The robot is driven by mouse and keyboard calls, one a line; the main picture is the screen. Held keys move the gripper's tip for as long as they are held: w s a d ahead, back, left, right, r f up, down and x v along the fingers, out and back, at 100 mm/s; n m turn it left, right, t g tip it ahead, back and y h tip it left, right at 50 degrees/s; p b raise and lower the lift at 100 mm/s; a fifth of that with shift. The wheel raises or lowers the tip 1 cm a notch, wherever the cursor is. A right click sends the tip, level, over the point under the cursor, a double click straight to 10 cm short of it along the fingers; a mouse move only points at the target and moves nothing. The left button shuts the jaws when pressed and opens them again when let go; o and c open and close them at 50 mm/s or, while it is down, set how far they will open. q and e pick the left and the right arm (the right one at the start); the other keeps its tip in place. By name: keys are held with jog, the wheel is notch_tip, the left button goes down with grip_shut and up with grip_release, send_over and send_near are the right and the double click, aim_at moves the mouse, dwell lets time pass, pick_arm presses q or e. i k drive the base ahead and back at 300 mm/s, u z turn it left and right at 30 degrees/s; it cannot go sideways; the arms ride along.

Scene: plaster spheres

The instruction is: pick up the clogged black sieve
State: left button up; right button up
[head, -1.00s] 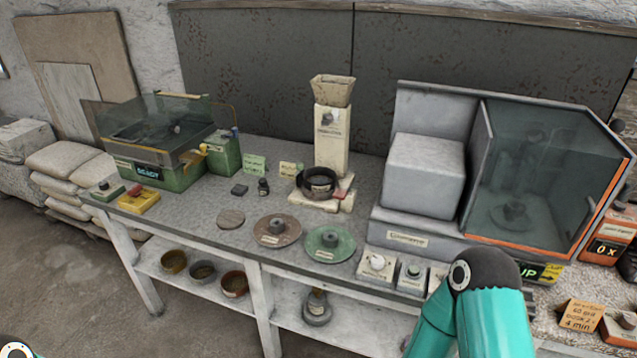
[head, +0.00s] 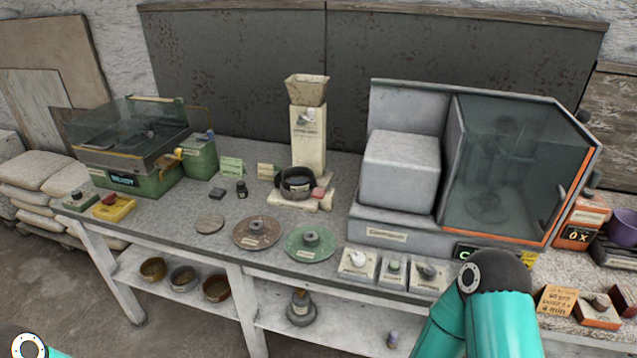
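A round black sieve-like ring (head: 297,183) sits on the pale base of a dispenser with a hopper (head: 308,135), at the back middle of the bench. I cannot see into it well enough to tell whether it is clogged. A dark bowl-shaped thing (head: 621,228) is partly cut off at the right edge; I cannot tell whether it is a sieve. Neither gripper shows in the head view. Only my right arm's teal links at the lower right and a bit of my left arm at the lower left are visible.
The bench (head: 140,200) carries a green machine (head: 140,170) at left, a brown disc (head: 257,232), a green disc (head: 309,243) and a large grey cabinet (head: 400,170) with a glass front. Small control boxes (head: 358,262) line the front edge. Bowls (head: 184,278) stand on the lower shelf.

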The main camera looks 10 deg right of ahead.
aim_at(296, 179)
jog(key=u, duration=2.05)
jog(key=i, duration=0.1)
jog(key=z, duration=3.45)
jog(key=k, duration=0.9)
jog(key=u, duration=1.2)
jog(key=i, duration=1.1)
jog(key=u, duration=0.15)
